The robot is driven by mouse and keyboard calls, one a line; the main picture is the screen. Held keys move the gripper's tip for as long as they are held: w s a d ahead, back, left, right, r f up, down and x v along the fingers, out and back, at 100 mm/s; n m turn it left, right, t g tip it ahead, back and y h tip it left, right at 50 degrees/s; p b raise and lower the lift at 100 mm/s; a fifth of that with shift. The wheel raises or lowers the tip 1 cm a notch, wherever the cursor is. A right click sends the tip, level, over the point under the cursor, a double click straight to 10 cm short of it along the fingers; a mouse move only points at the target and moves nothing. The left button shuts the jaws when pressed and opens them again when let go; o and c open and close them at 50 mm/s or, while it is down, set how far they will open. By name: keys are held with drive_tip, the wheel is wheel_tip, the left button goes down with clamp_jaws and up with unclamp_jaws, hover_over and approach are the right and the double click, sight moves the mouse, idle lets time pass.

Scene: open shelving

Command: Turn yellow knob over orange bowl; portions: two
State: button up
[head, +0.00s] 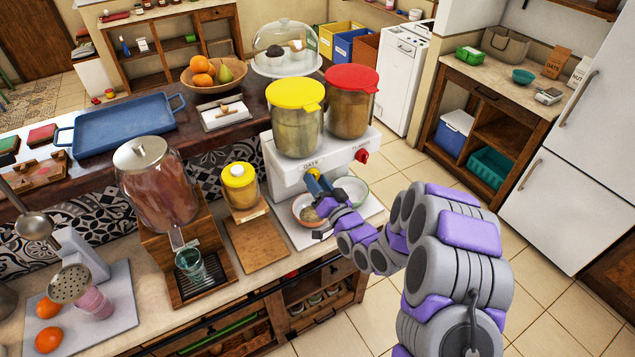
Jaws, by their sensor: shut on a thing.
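The cereal dispenser (290,178) has a white base and two clear bins, one under a yellow lid (295,93) and one under a red lid (352,78). My gripper (318,184) is at the front of its left side, shut on the yellow knob, which it mostly hides. The orange bowl (298,203) sits below the left outlet, partly covered by my gripper. Something beige shows in it, but the amount is unclear. A red knob (362,156) is on the right, above a pale green-rimmed bowl (357,187).
A juice dispenser (155,185) with a glass (190,266) stands to the left. A yellow-lidded jar (240,186) is between it and the cereal dispenser, behind a wooden board (257,243). A fruit bowl and glass-domed stand are behind. Tiled floor is open at right.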

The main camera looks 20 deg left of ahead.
drive_tip(key=o, duration=1.1)
drive_tip(key=shift+w, duration=0.1)
drive_tip(key=shift+c, duration=0.2)
drive_tip(key=p+v, duration=0.4)
drive_tip(key=v, duration=1.3)
drive_tip(key=shift+f, duration=0.1)
